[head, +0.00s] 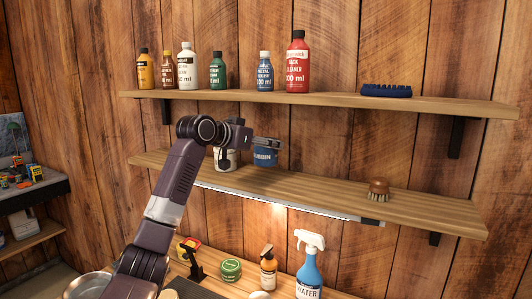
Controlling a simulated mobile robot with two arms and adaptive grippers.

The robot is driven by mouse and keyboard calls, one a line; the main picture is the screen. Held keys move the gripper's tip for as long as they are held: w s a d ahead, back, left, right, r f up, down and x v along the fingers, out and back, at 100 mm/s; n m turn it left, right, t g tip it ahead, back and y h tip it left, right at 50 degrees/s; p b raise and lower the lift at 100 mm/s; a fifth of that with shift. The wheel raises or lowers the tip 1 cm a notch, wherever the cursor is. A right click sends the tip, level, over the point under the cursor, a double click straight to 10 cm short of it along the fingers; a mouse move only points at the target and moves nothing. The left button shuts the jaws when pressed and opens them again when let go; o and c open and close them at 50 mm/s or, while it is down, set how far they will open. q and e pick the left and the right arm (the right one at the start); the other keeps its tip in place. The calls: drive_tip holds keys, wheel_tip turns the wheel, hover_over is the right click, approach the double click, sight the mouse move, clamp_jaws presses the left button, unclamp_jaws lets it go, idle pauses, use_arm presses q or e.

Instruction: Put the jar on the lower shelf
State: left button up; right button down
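A blue jar (265,157) with white lettering is at the lower shelf (330,190), left of its middle. My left gripper (267,143) is in front of the blue jar's top, its fingers pointing right and hiding the lid. I cannot tell whether the fingers are shut on it or only pass in front. A whitish jar (232,160) stands just left of it, partly hidden by my wrist. A low green tin (230,269) sits on the bench below. My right gripper is not in view.
The upper shelf (440,101) holds several bottles and a blue brush (386,90). A wooden brush (378,190) sits toward the lower shelf's right, with bare shelf left of it. A blue spray bottle (309,270) and an amber bottle (268,270) stand on the bench.

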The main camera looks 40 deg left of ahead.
sight(265, 155)
use_arm(q)
drive_tip(key=shift+s+f, duration=0.15)
drive_tip(key=shift+f, duration=0.2)
wheel_tip(265, 155, down, 2)
drive_tip(key=shift+f, duration=0.25)
drive_tip(key=shift+w+f+p, duration=0.2)
drive_tip(key=shift+p, duration=0.4)
drive_tip(key=shift+a+f, duration=0.1)
drive_tip(key=shift+f, duration=0.1)
drive_tip(key=shift+f, duration=0.15)
drive_tip(key=o, duration=1.4)
